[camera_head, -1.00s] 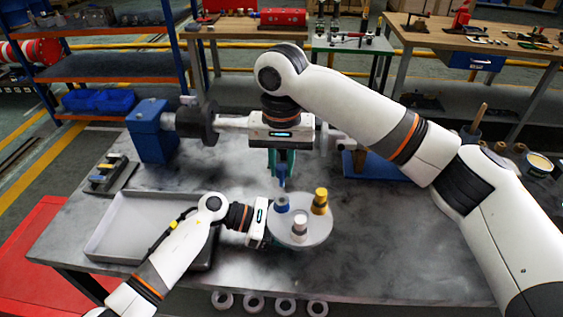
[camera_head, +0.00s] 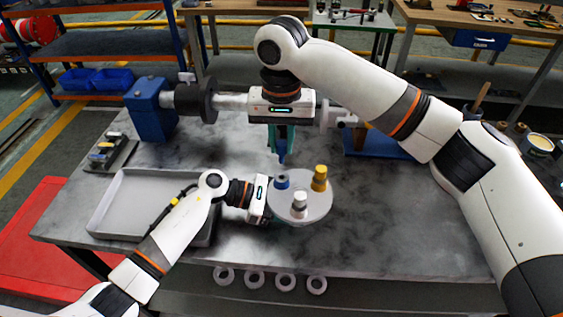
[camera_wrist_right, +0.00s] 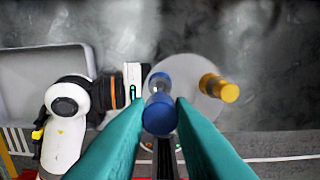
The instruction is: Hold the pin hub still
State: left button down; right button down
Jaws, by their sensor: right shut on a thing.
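The pin hub, a round pale grey disc (camera_head: 317,204), carries a blue pin (camera_head: 281,181), a yellow pin (camera_head: 319,178) and a whitish pin (camera_head: 299,203). My left gripper (camera_head: 270,206) is at the disc's left edge; its fingers are hidden, so its grip cannot be told. My right gripper (camera_head: 282,150) points down above the blue pin, its teal fingers shut on a small blue piece (camera_head: 282,160). In the right wrist view this blue piece (camera_wrist_right: 160,114) sits between the fingertips, with the disc (camera_wrist_right: 190,105) and yellow pin (camera_wrist_right: 220,87) beyond.
A shallow grey tray (camera_head: 101,217) lies at the left of the table. A blue stand (camera_head: 152,112) with a shaft is behind it. A small holder (camera_head: 108,153) stands at the left edge. Several rings (camera_head: 254,279) lie below the front edge. The table's right middle is clear.

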aim_at(281, 162)
jog(key=shift+f, duration=0.1)
jog(key=shift+f, duration=1.55)
jog(key=shift+f, duration=1.55)
dwell(0.5)
jog(key=c, duration=1.2)
grip_release()
notch_tip(281, 162, up, 12)
